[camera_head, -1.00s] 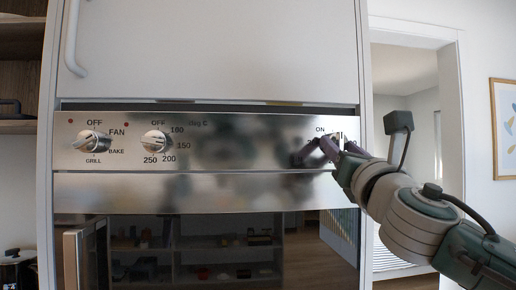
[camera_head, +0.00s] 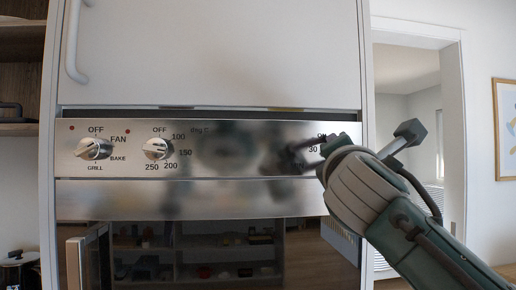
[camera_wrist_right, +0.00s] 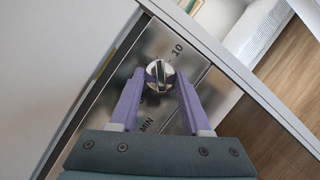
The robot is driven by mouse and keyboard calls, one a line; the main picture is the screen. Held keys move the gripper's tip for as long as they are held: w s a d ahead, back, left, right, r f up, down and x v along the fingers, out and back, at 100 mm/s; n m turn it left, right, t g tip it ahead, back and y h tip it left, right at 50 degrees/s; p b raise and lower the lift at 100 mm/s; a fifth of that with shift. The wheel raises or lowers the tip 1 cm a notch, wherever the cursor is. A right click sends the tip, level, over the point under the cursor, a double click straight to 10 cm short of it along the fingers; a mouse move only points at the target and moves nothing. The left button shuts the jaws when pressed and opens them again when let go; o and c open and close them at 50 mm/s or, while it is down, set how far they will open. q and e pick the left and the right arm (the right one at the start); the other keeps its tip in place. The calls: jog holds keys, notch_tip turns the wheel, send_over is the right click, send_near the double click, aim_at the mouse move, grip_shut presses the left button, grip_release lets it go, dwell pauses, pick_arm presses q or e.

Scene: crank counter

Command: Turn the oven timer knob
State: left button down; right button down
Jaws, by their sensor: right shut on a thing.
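The oven timer knob (camera_wrist_right: 159,74) is a round silver knob on the steel panel, with "10" and "MIN" printed near it in the right wrist view. My right gripper (camera_wrist_right: 160,84) has its two purple fingers on either side of this knob, shut on it. In the head view my right gripper (camera_head: 318,152) is at the right end of the oven control panel (camera_head: 225,150), and it and the wrist hide the timer knob. My left gripper is not in view.
A function knob (camera_head: 94,149) and a temperature knob (camera_head: 157,149) sit at the panel's left. A white cupboard door (camera_head: 220,55) is above and the dark oven door (camera_head: 210,255) below. A doorway (camera_head: 410,130) opens at the right.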

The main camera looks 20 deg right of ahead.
jog(key=shift+s+d+r+m+g+y+p, duration=0.1)
jog(key=shift+d+m+g+y+p, duration=0.2)
jog(key=shift+m+y+p, duration=3.2)
jog(key=shift+s+d+r+m+g+y+p, duration=0.2)
jog(key=shift+m+y+p, duration=1.1)
jog(key=shift+m, duration=4.25)
jog(key=shift+w+d+r+m+g+y+p, duration=0.1)
jog(key=shift+d+m+g+y+p, duration=0.2)
jog(key=shift+m+y+p, duration=2.4)
jog(key=m+h, duration=0.2)
jog(key=m, duration=0.2)
jog(key=shift+p, duration=0.4)
